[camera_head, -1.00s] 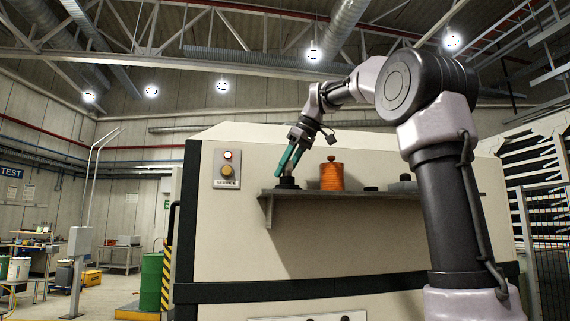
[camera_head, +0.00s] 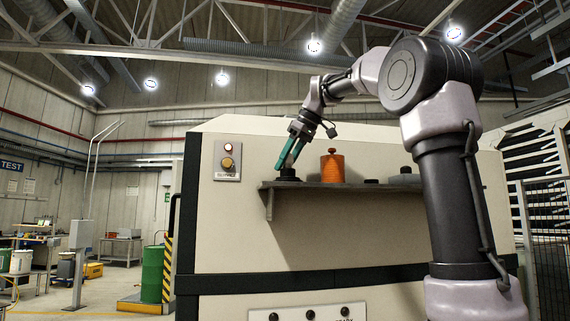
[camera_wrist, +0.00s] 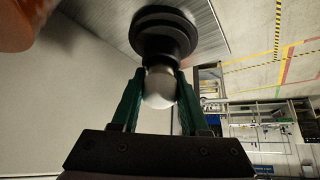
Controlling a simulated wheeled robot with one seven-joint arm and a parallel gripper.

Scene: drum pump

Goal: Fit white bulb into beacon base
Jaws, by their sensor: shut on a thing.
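The white bulb (camera_wrist: 159,90) is between the green fingers of my gripper (camera_wrist: 160,76) in the wrist view, and the fingers are shut on it. The black round beacon base (camera_wrist: 163,34) lies directly beyond the bulb, in line with it. The bulb's neck meets the middle of the base, but I cannot tell how deep it sits. In the head view my gripper (camera_head: 288,160) leans down over the base (camera_head: 288,175) at the shelf's left end. The bulb is too small to make out there.
The grey shelf (camera_head: 350,190) sticks out from a cream cabinet (camera_head: 310,240). A low black disc (camera_head: 371,181) and a grey piece (camera_head: 405,177) are farther right. A lamp panel (camera_head: 228,161) is on the wall at left.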

